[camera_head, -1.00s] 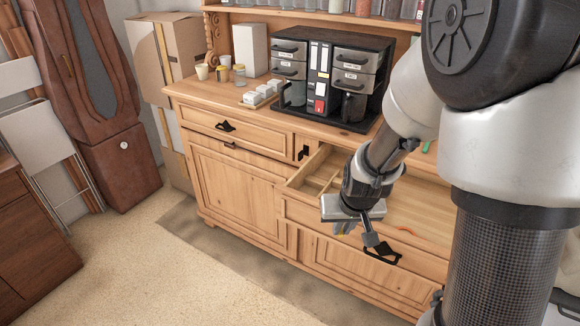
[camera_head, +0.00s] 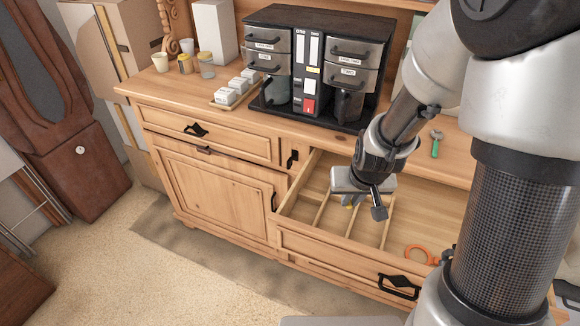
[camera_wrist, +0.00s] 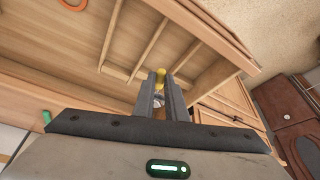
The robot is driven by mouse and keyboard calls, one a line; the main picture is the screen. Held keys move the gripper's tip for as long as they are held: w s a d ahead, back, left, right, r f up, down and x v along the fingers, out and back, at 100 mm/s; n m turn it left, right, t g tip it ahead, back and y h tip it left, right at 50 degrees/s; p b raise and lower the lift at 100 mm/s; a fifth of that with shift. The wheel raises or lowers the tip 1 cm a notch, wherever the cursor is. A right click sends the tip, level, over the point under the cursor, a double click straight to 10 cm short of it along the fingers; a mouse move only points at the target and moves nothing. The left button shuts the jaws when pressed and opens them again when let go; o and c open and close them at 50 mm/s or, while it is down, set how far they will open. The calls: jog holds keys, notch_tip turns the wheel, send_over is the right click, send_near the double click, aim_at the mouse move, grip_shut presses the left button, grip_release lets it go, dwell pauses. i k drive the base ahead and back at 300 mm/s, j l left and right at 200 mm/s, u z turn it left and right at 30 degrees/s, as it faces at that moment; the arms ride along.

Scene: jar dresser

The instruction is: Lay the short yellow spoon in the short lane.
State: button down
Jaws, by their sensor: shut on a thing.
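The short yellow spoon (camera_wrist: 160,76) shows as a small yellow end between my fingertips in the wrist view; a yellow bit (camera_head: 350,206) also shows under my gripper in the head view. The rest of it is hidden by the fingers. My gripper (camera_head: 364,208) is shut on it and points down over the open drawer (camera_head: 330,246). Thin wooden dividers (camera_wrist: 150,45) split the drawer's left part into lanes, with a crosspiece (camera_wrist: 118,73) near one end. The spoon is over this divided part; I cannot tell its height above the lanes.
An orange ring-shaped thing (camera_head: 418,252) lies in the drawer's right part. A green-handled tool (camera_head: 436,144) lies on the dresser top. The coffee-machine-like black unit (camera_head: 312,70) and a tray of white boxes (camera_head: 232,93) stand behind the drawer.

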aim_at(436, 134)
jog(key=i+j+z, duration=0.1)
jog(key=j, duration=0.35)
jog(key=i+j+z, duration=0.15)
jog(key=j, duration=0.35)
jog(key=j+z, duration=0.3)
jog(key=j, duration=0.65)
jog(key=k+l+z, duration=0.2)
jog(key=k+l, duration=0.1)
jog(key=l, duration=0.1)
